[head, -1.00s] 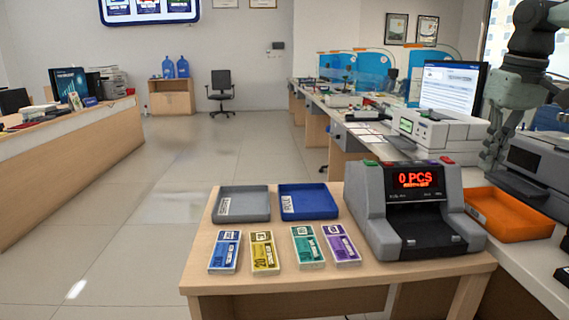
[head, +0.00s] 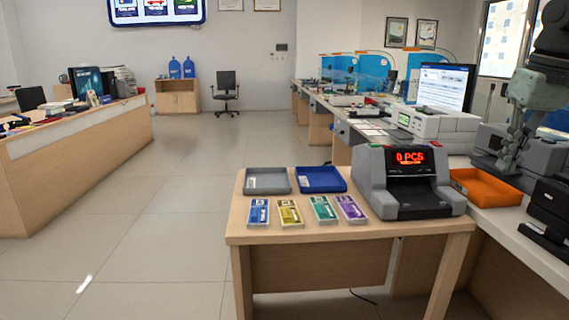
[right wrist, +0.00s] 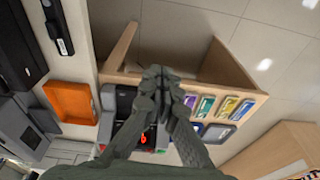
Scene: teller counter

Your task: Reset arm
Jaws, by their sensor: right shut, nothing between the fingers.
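My right gripper (head: 508,160) hangs at the right of the head view, above the back of the orange tray (head: 486,187). In the right wrist view the right gripper (right wrist: 156,72) is shut and empty, high over the table and the counting machine. My left gripper is in neither view. The grey money counter (head: 409,181) reads "0 PCS" and stands on the wooden table (head: 300,232). Several banknote bundles lie in a row left of it: blue (head: 258,212), yellow (head: 290,213), green (head: 323,209) and purple (head: 351,208).
A grey tray (head: 267,181) and a blue tray (head: 320,179) lie behind the bundles. A printer (head: 490,147), a monitor (head: 445,87) and a black device (head: 549,215) stand on the right counter. A long counter (head: 75,155) runs along the left. The floor between is clear.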

